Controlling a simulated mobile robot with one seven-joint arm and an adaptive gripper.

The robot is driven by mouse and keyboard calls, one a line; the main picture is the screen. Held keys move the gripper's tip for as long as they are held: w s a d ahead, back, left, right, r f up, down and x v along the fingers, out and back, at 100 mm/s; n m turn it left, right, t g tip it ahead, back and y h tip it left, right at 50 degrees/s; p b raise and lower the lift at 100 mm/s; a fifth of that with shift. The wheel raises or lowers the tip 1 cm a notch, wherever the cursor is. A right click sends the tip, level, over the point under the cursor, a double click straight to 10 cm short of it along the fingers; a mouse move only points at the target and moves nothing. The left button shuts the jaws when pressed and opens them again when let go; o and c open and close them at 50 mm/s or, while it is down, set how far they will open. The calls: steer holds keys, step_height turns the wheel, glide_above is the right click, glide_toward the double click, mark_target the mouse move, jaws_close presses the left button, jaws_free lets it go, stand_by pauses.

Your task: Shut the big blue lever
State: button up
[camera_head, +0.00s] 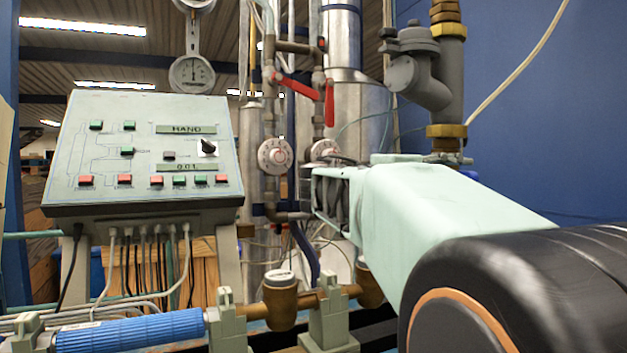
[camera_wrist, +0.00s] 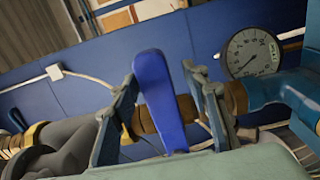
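The big blue lever (camera_wrist: 158,95) stands nearly upright in the middle of the wrist view, its broad rounded end toward the top. My gripper (camera_wrist: 162,90) is open, with one finger to the left of the lever and one to the right. Gaps show between the lever and both fingers. The lever's lower end is hidden behind the pale gripper body. In the head view my gripper (camera_head: 325,195) points left, away from the camera, and its fingertips are hard to make out. A dark blue curved piece (camera_head: 305,252) shows below it; I cannot tell whether it is the same lever.
A control panel (camera_head: 145,145) with buttons stands at the left. Red levers (camera_head: 297,86) and round dials (camera_head: 274,156) sit on pipes behind my gripper. A grey valve with brass fittings (camera_head: 420,75) rises at the right. A round gauge (camera_wrist: 252,53) is right of the fingers.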

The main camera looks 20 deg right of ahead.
steer(key=a, duration=0.7)
steer(key=shift+s+a, duration=0.25)
